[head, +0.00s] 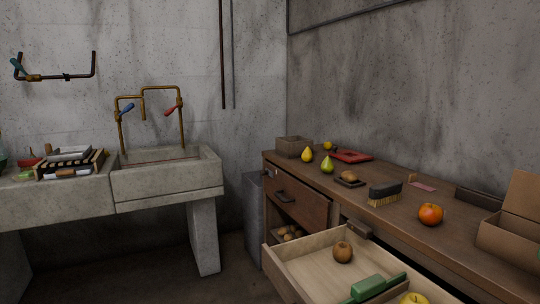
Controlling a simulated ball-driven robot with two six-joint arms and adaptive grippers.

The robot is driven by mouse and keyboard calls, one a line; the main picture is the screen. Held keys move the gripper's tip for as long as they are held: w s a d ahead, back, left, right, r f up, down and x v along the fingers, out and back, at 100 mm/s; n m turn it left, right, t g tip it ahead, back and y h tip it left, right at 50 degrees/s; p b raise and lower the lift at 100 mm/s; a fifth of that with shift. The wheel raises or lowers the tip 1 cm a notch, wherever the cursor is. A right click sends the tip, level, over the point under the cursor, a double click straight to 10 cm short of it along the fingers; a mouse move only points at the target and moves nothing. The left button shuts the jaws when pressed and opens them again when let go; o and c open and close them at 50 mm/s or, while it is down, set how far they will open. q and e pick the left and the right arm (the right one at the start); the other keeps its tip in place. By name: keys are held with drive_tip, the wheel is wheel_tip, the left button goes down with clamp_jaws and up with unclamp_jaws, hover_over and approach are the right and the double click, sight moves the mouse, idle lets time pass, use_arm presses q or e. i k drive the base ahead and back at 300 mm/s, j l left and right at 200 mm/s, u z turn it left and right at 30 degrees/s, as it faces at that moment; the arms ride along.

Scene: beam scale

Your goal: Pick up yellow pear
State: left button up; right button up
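A yellow pear (307,155) stands upright on the wooden counter (400,213) in the head view, just right of a small brown box. A green pear (327,164) stands close by, to its right and nearer to me. The two pears look slightly apart. Neither of my grippers shows in the head view, so their state is hidden.
An open drawer (295,270) juts out from the counter and holds several items. A brown box (294,147), a red object (352,156), a dark brush (385,192) and an orange fruit (431,214) are on the counter. A concrete sink (166,182) stands left.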

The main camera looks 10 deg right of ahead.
sight(307, 154)
drive_tip(key=i+j+u, duration=0.25)
drive_tip(key=i+j, duration=0.15)
drive_tip(key=i+j+u, duration=0.2)
drive_tip(key=i+j, duration=0.15)
drive_tip(key=i+j+u, duration=0.25)
drive_tip(key=i, duration=0.3)
